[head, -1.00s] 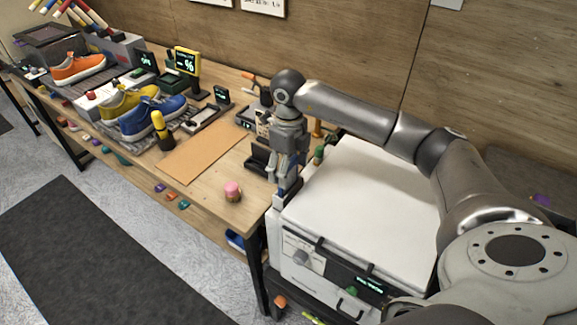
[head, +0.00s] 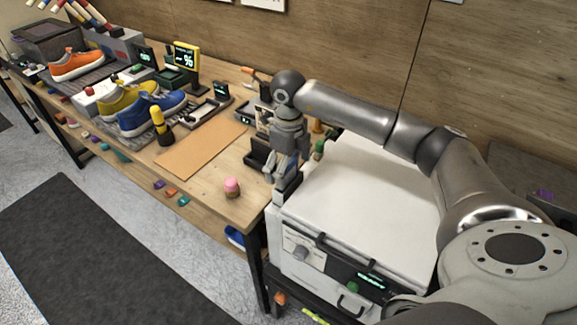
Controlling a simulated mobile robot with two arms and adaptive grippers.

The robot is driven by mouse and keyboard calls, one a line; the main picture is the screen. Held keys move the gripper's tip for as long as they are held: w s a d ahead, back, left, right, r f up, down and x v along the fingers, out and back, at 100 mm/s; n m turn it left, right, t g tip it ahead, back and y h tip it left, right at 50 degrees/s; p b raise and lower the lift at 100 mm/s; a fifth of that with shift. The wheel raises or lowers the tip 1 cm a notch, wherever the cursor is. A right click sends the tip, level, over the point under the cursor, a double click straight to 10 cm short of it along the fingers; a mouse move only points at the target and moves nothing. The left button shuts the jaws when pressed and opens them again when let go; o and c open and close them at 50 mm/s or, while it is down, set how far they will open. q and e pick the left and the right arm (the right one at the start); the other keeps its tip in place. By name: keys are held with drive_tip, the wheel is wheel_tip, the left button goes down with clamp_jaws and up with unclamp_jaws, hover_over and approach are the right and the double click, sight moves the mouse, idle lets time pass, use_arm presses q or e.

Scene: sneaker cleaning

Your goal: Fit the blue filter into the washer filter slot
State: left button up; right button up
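The washer (head: 375,190) is a white box with a flat top and a dark front panel, at the right. My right gripper (head: 284,182) points down at the washer's back left corner, beside the table edge. Its fingers are low over a narrow grey-and-white upright part there, which I take to be the filter slot (head: 287,194). The blue filter cannot be made out clearly now; the fingers and the upright part hide that spot. Whether the fingers are closed on it is too small to tell. My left gripper is out of view.
The wooden table (head: 215,205) stands left of the washer. A pink-topped round item (head: 232,187) stands near its front edge, beside a tan mat (head: 203,147). Blue (head: 152,113), yellow and orange sneakers sit farther left. A dark holder (head: 258,155) is close to my gripper.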

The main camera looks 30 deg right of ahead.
drive_tip(key=shift+r, duration=0.1)
wheel_tip(320, 180, up, 12)
idle(0.6)
idle(0.5)
